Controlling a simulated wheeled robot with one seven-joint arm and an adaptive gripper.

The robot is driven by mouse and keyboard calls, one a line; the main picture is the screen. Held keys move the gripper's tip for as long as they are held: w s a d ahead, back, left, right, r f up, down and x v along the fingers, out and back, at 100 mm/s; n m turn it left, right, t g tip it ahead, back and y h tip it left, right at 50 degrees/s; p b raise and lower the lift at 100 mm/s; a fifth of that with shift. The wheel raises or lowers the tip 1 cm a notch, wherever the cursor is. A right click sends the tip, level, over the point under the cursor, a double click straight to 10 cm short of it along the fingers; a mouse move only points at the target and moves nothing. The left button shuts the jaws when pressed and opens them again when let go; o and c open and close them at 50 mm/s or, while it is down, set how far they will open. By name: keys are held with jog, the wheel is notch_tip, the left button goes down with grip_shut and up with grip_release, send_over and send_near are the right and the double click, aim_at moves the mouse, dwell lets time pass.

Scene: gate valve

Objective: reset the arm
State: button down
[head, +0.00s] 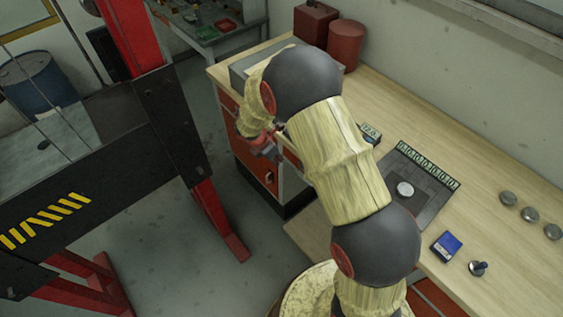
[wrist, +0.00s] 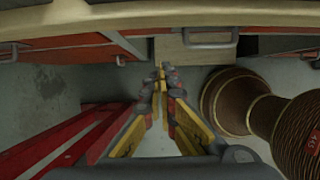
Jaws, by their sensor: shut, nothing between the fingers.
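My gripper (wrist: 161,72) is shut and empty in the wrist view, its yellow-edged fingers meeting at the tips. It points toward the front of the workbench, over the grey floor. In the head view my arm reaches from the bottom up and left along the bench's front edge, bending down at the far end. My gripper (head: 266,143) hangs there in front of the red cabinet (head: 292,186), small and partly hidden by my arm. The finger tips cannot be made out in the head view.
The wooden bench (head: 473,165) holds a dark panel (head: 430,178), a blue box (head: 446,246), several metal discs and two red containers (head: 346,45). A red and black frame (head: 178,120) stands to the left. Grey floor (head: 238,190) lies between frame and bench.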

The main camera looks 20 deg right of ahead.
jog(key=shift+v, duration=1.4)
jog(key=s+r+m+g, duration=0.2)
jog(key=s+r+m, duration=0.1)
jog(key=s+m, duration=0.7)
jog(key=s+a+r+m+t+y+b, duration=0.1)
jog(key=s+r+m+t+y+b, duration=0.3)
jog(key=s+r+m, duration=0.8)
jog(key=s+r+t+b, duration=0.1)
jog(key=s+r+t, duration=0.1)
jog(key=s+r, duration=0.5)
notch_tip(320, 180, up, 4)
jog(key=shift+a+r+b, duration=0.15)
jog(key=shift+a+b, duration=0.2)
jog(key=shift+b, duration=0.05)
